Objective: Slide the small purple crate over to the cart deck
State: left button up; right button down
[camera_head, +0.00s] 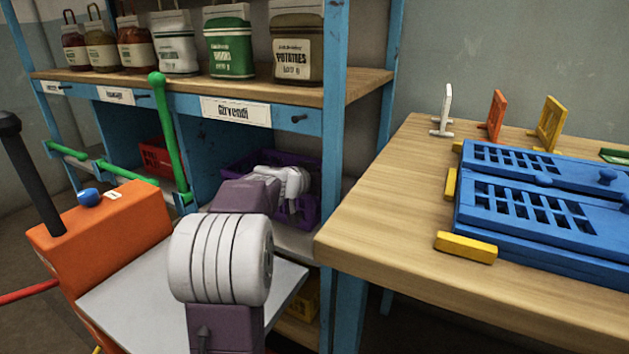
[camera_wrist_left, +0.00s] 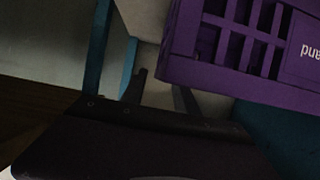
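The small purple crate (camera_head: 312,206) sits in the lower shelf bay under the "Girvendi" label, partly hidden by my left arm. The cart's grey deck (camera_head: 125,298) lies before the shelf, partly behind my arm. My right gripper is not in view.
A blue shelf upright (camera_head: 333,130) stands right of the crate. A red crate (camera_head: 155,158) is in the left bay. A wooden table (camera_head: 390,235) carries blue slotted panels.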

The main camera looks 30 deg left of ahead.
pick_arm(q)
jog(key=shift+x, duration=1.5)
jog(key=shift+c, duration=0.3)
grip_shut()
